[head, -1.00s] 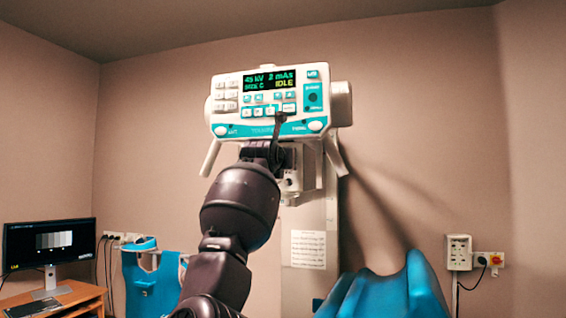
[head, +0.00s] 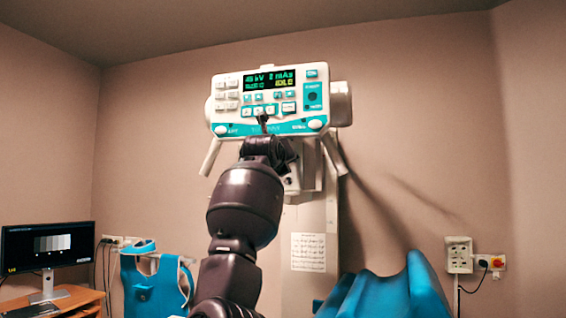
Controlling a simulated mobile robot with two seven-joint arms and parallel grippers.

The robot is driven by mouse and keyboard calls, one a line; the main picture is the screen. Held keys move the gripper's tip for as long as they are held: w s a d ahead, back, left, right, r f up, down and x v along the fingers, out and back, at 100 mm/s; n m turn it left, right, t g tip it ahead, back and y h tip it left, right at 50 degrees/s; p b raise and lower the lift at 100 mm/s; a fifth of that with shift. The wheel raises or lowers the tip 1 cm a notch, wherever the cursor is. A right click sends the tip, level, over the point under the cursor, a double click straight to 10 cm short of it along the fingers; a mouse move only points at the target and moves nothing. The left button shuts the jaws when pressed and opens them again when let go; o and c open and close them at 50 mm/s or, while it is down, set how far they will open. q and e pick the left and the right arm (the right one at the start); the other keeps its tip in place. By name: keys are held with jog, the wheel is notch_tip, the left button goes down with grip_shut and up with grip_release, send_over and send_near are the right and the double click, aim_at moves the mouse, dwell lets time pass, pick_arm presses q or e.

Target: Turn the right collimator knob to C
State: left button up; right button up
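The collimator panel (head: 229,110) is a white box with teal trim, high in the middle of the head view. Its lit display (head: 270,79) shows green and yellow text, partly blurred. A white round knob (head: 315,124) is at its lower right corner and another (head: 220,130) at its lower left; their settings are too small to read. My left gripper (head: 262,122) is in front of the panel's lower middle, below the button rows and left of the right knob. Only a thin dark finger shows above the wrist, so its opening is unclear. My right gripper is out of view.
Two white handles (head: 210,157) (head: 333,157) slant down from the panel. A column with a paper sheet (head: 308,252) stands below. A blue padded support (head: 390,293) is at lower right, a blue apron (head: 155,285) and a monitor (head: 48,245) at lower left.

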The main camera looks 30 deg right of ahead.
pick_arm(q)
jog(key=shift+s+f, duration=0.15)
jog(key=shift+s, duration=0.2)
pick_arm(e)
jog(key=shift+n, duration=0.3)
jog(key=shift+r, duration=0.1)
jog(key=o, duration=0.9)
pick_arm(q)
jog(key=shift+w, duration=0.2)
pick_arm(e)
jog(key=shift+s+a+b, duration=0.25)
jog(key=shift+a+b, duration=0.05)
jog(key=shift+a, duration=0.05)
pick_arm(q)
jog(key=f+b, duration=0.2)
jog(key=f, duration=0.1)
jog(key=shift+s+f, duration=0.3)
jog(key=shift+s, duration=0.1)
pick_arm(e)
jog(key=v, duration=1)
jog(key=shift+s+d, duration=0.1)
